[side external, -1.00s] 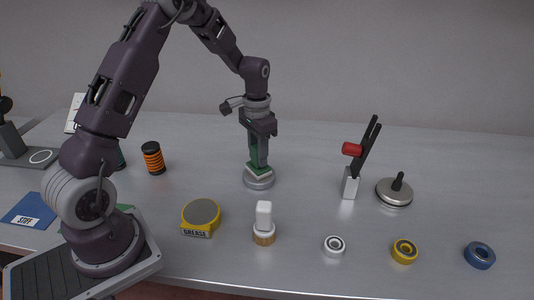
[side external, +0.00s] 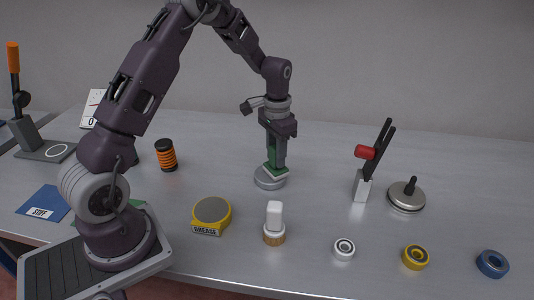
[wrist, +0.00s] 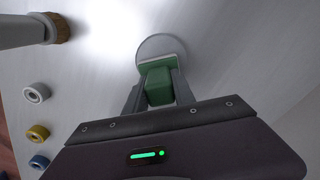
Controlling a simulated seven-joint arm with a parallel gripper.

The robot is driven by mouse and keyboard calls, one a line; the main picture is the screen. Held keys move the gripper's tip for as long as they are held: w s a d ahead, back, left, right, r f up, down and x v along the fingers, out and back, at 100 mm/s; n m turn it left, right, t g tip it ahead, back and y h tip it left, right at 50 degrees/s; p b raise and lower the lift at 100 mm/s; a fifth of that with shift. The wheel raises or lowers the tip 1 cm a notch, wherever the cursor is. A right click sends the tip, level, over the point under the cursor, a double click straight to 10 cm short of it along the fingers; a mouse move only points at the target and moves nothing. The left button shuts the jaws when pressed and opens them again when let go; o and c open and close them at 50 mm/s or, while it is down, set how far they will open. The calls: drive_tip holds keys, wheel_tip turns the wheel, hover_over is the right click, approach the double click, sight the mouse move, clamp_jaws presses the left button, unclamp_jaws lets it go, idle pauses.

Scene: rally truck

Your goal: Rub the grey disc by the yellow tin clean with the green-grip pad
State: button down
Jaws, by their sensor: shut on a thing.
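The grey disc (side external: 264,184) lies flat on the bench, behind and to the right of the yellow grease tin (side external: 211,213). My gripper (side external: 276,158) is shut on the green-grip pad (side external: 275,169) and holds it upright over the disc. The pad's pale underside appears to rest on the disc's top, toward its right side in the side view. In the wrist view my gripper (wrist: 158,88) has the green grip (wrist: 157,85) between its fingers. The disc's far rim (wrist: 160,44) shows beyond the pad; its near part is hidden.
A white-topped brush-like piece (side external: 274,222) stands right of the tin. An orange-and-black cylinder (side external: 165,156) stands left. White (side external: 344,248), yellow (side external: 415,257) and blue (side external: 492,263) rings lie at the front right.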

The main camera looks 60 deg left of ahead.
drive_tip(key=shift+w+d, duration=0.85)
drive_tip(key=shift+d, duration=0.05)
drive_tip(key=shift+s+d, duration=0.1)
drive_tip(key=shift+d, duration=0.15)
drive_tip(key=shift+s+a, duration=2.75)
drive_tip(key=shift+s, duration=0.1)
drive_tip(key=shift+w+d, duration=2.7)
drive_tip(key=shift+d, duration=0.05)
drive_tip(key=shift+w+r, duration=0.1)
drive_tip(key=shift+r, duration=0.05)
wheel_tip(320, 180, up, 8)
